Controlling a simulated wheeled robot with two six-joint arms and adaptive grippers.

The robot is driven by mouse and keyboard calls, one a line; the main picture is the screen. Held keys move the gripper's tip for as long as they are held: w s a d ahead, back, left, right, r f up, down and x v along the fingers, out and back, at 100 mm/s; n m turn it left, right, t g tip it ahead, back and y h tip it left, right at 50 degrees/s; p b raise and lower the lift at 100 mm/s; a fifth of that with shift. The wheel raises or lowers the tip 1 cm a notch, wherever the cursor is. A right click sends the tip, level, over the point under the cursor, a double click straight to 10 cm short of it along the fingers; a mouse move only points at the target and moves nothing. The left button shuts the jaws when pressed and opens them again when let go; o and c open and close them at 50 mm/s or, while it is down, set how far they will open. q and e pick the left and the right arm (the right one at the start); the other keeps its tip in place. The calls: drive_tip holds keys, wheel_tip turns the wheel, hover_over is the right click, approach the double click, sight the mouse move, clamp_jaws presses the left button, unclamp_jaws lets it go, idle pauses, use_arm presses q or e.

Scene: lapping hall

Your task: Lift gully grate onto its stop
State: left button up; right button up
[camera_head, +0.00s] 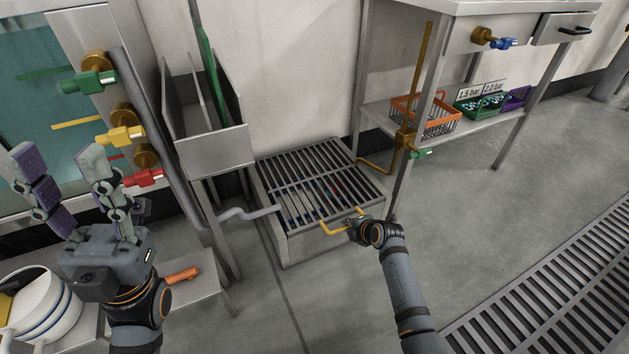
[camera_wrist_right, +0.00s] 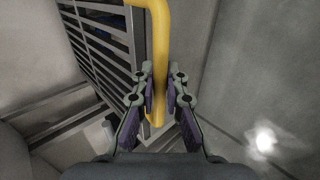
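The gully grate (camera_head: 310,180) is a dark barred panel lying flat, as far as I can tell, on top of a low grey box (camera_head: 318,243). A yellow handle (camera_head: 333,230) sticks out from its near edge. My right gripper (camera_head: 356,226) is at the right part of this handle. In the right wrist view the yellow bar (camera_wrist_right: 160,50) runs between the two close-set fingers, which look shut on it, with the grate's bars (camera_wrist_right: 95,50) to the left. My left gripper (camera_head: 60,158) is open, raised and empty at the left. I cannot make out the stop.
A steel bin stand (camera_head: 215,150) stands left of the grate, with a grey hose (camera_head: 245,214) ending at the box. A steel bench (camera_head: 375,120) with baskets stands at the right. A white bucket (camera_head: 45,305) is at lower left.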

clamp_jaws()
drive_tip(key=r+p, duration=0.3)
drive_tip(key=r, duration=0.1)
drive_tip(key=r+p, duration=0.1)
drive_tip(key=p, duration=0.1)
drive_tip(key=shift+w+r+p, duration=0.25)
drive_tip(key=shift+r+p, duration=0.1)
drive_tip(key=shift+r, duration=0.05)
drive_tip(key=shift+a+f, duration=0.1)
drive_tip(key=shift+f, duration=0.1)
drive_tip(key=r+p, duration=0.2)
drive_tip(key=w+r+p, duration=0.1)
drive_tip(key=r+p, duration=0.1)
drive_tip(key=r, duration=0.1)
drive_tip(key=shift+a+r+p, duration=0.1)
drive_tip(key=shift+a+p, duration=0.05)
drive_tip(key=shift+p, duration=0.2)
drive_tip(key=shift+r, duration=0.1)
